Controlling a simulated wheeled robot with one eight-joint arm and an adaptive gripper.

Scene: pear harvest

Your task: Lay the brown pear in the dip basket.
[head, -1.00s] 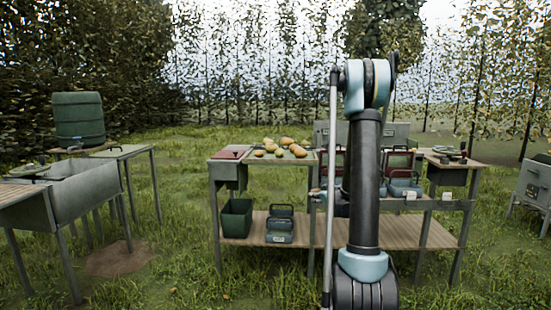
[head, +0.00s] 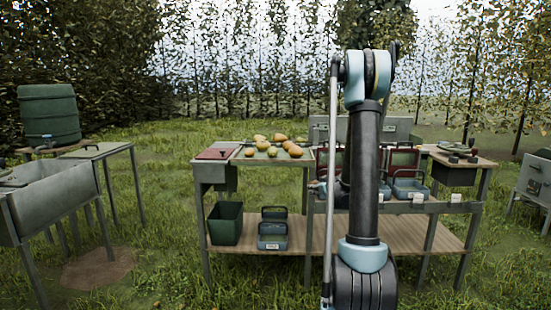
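Several yellow, orange-brown and greenish fruits (head: 261,146) lie on the left part of the bench top (head: 239,161). They are too small to tell which one is the brown pear. Blue-grey baskets with reddish upright backs (head: 405,158) stand on the bench's right part, partly hidden behind my arm. A blue-grey basket with a label (head: 272,229) stands on the lower shelf. I cannot tell which one is the dip basket. My arm rises through the middle right of the view; I cannot make out my gripper.
A green bin (head: 225,223) stands on the lower shelf (head: 330,236). A metal trough (head: 55,200) and a green barrel (head: 49,115) are at the left. A grey box (head: 535,182) is at the right edge. Open grass (head: 160,255) lies before the bench.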

